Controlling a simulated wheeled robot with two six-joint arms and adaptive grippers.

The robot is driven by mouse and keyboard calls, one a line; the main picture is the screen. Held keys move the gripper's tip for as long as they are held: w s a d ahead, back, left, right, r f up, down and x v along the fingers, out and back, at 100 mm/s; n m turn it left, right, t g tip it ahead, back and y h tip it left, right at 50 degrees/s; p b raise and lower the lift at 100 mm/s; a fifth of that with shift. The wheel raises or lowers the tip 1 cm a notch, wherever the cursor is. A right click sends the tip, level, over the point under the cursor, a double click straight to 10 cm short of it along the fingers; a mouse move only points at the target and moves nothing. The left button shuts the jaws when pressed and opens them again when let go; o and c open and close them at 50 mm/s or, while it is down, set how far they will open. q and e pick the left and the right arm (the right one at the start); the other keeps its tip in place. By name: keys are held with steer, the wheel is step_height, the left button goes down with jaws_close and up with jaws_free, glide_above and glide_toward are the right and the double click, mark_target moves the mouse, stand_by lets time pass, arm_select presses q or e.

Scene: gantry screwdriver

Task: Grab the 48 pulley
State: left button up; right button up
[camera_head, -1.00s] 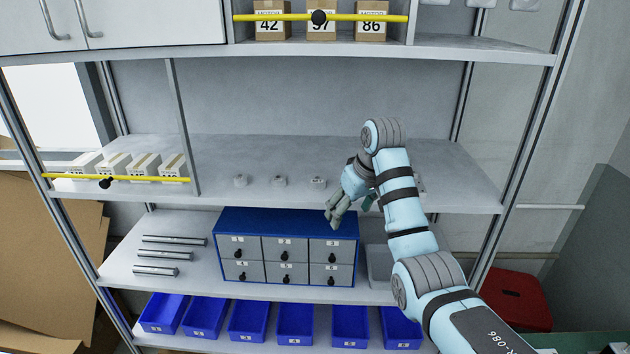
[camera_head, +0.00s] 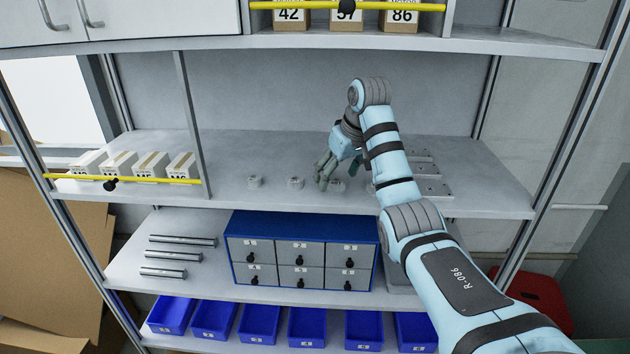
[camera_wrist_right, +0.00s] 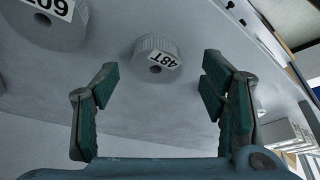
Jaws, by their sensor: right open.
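The 48 pulley (camera_wrist_right: 157,60) is a small grey ribbed disc with a white "48T" label and a centre hole. In the right wrist view it lies beyond and between the two fingers, not touching them. My right gripper (camera_wrist_right: 158,95) is open and empty. In the head view my right gripper (camera_head: 325,172) is over the middle shelf, close to a row of small pulleys; the labels are too small to read there. My left gripper is out of view.
The middle shelf (camera_head: 270,150) is clear behind the pulleys. Grey metal blocks (camera_head: 435,188) lie to the right of my arm. White boxes (camera_head: 150,165) stand at the left behind a yellow bar. A blue drawer cabinet (camera_head: 300,218) is on the shelf below.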

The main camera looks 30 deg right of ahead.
steer(key=shift+d+f, duration=0.25)
steer(key=shift+f, duration=0.2)
steer(key=shift+w+d+f, duration=0.15)
steer(key=shift+w+f, duration=0.2)
steer(key=shift+w, duration=0.3)
steer(key=shift+c, duration=0.8)
steer(key=c, duration=0.3)
steer(key=shift+s+r, duration=0.1)
steer(key=shift+s, duration=0.1)
steer(key=c, duration=0.7)
steer(key=shift+s, duration=0.1)
steer(key=shift+c, duration=0.8)
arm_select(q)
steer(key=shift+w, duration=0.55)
arm_select(e)
steer(key=shift+w+r, duration=0.1)
steer(key=shift+w, duration=0.1)
